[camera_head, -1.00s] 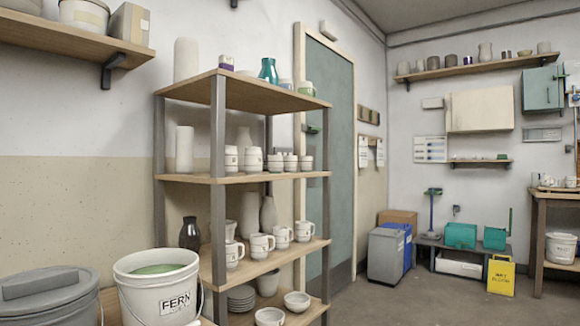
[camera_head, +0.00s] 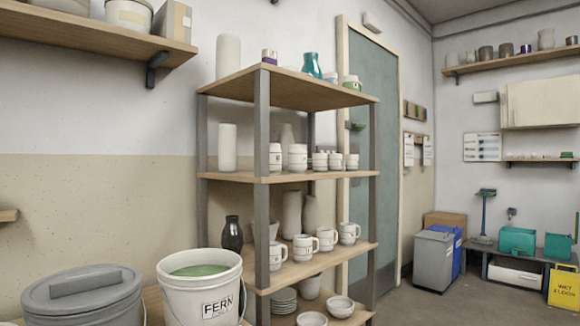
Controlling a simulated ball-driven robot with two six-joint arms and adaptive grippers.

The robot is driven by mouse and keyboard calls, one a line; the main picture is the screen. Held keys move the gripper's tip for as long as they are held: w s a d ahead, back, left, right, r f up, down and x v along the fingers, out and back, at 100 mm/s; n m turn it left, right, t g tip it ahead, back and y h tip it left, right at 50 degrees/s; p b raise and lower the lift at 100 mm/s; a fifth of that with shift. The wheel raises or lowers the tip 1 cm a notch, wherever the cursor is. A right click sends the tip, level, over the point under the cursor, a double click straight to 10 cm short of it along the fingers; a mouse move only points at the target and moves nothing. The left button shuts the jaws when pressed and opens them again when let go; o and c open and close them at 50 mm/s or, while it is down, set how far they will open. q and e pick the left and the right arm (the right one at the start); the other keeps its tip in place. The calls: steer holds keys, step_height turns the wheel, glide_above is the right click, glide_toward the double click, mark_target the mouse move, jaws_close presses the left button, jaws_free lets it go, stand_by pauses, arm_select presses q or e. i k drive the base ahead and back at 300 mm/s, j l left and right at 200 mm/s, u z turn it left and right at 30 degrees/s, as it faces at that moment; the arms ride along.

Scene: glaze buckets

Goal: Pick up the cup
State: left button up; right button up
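Several white handled cups, one of them this cup (camera_head: 327,239), stand upright on a middle shelf of the open shelving unit (camera_head: 262,180). Another handled cup (camera_head: 303,247) stands just left of it, and one more (camera_head: 349,233) to its right. Smaller white cups (camera_head: 320,161) and larger lidless-looking white vessels (camera_head: 297,157) stand on the shelf above. I cannot tell which cup the task means. Neither of my grippers is in view.
A white bucket labelled FERN (camera_head: 200,295) with green contents and a grey lidded bucket (camera_head: 82,298) stand at the front left. A wall shelf (camera_head: 100,35) juts out above. Open floor (camera_head: 430,305) lies to the right, before grey bin (camera_head: 433,260) and yellow sign (camera_head: 563,287).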

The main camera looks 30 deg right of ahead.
mark_target(335, 161)
steer(key=i+l+u, duration=0.2)
steer(key=l, duration=0.2)
steer(key=i+l+u, duration=0.2)
steer(key=l, duration=0.25)
steer(key=l+u, duration=0.2)
steer(key=l, duration=0.2)
steer(key=i+l+u, duration=0.2)
steer(key=l, duration=0.3)
steer(key=k, duration=0.05)
